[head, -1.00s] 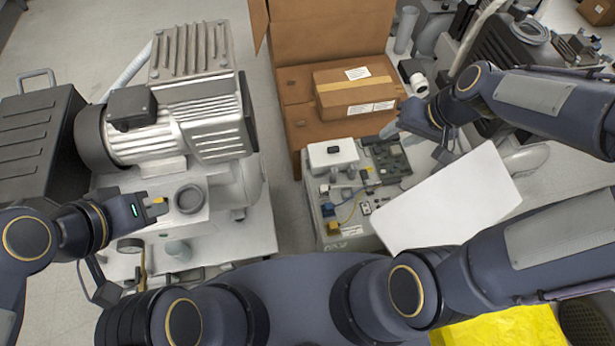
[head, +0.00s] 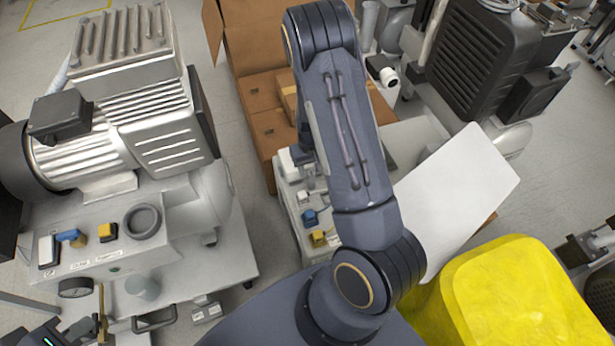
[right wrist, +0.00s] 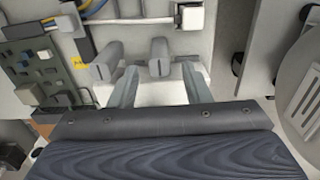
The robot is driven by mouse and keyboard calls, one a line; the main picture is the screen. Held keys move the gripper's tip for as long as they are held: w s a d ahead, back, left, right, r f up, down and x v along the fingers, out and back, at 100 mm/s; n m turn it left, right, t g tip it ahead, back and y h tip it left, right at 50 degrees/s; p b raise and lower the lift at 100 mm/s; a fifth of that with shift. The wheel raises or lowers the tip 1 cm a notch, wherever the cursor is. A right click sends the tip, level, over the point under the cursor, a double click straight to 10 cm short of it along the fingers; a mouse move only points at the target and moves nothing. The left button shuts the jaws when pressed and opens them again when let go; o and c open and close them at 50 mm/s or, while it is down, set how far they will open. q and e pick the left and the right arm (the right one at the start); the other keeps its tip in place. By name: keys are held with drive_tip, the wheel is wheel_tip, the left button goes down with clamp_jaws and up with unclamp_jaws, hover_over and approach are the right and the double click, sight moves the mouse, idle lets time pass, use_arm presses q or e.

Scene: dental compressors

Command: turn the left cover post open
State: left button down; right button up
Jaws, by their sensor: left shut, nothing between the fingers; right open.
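In the right wrist view two grey posts stand side by side by a white cover (right wrist: 150,92). One post (right wrist: 160,58) lies between my right gripper's fingers; the other post (right wrist: 108,60) is just left of them. My right gripper (right wrist: 162,86) is open, a finger on each side of the first post, with no clear contact. This view seems turned around against the head view, so the post between the fingers appears to be the left one. In the head view my right arm hides the gripper and posts. My left gripper (head: 50,335) is shut, partly cut off at bottom left.
A large compressor (head: 110,130) on its white base stands left. Cardboard boxes (head: 262,135) are behind the opened unit (head: 296,205). A white panel (head: 460,185) and a yellow bag (head: 505,290) are right of my arm. Wires (right wrist: 90,12) and a green board (right wrist: 45,75) lie near the posts.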

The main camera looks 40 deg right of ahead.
sight(311, 173)
wheel_tip(311, 173, down, 4)
drive_tip(key=shift+f+b, duration=0.1)
drive_tip(key=shift+b, duration=0.45)
clamp_jaws()
drive_tip(key=shift+m, duration=0.4)
drive_tip(key=m+p, duration=0.1)
drive_tip(key=m, duration=0.3)
drive_tip(key=shift+s+m+p, duration=0.1)
drive_tip(key=shift+m+p, duration=0.2)
drive_tip(key=shift+m, duration=0.1)
drive_tip(key=m+p, duration=0.1)
drive_tip(key=m, duration=0.4)
drive_tip(key=shift+m, duration=0.3)
